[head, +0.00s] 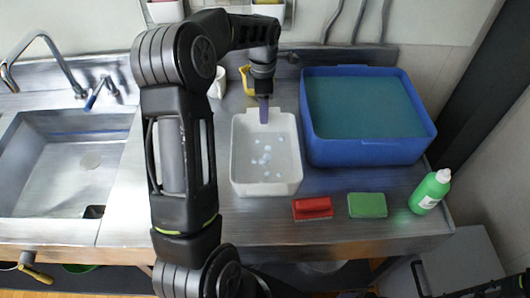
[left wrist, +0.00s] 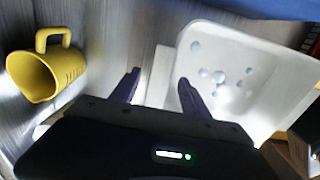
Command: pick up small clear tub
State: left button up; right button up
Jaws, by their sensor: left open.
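The small tub (head: 236,160) is whitish and stands on the metal counter in the head view, with bubbly spots inside. It also fills the right of the left wrist view (left wrist: 285,65), with a pale tab (left wrist: 161,68) on its near rim. My left gripper (head: 264,108) points down at the tub's far rim. In the left wrist view its dark purple fingers (left wrist: 158,85) are apart, one on each side of the tab. I cannot tell whether they touch it.
A large blue tub (head: 370,154) of teal liquid stands close right. A yellow mug (left wrist: 48,75) and white cup (head: 217,83) are behind. The sink (head: 60,165) is left.

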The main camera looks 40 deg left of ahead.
dwell(0.5)
pick_arm(q)
grip_shut()
dwell(0.4)
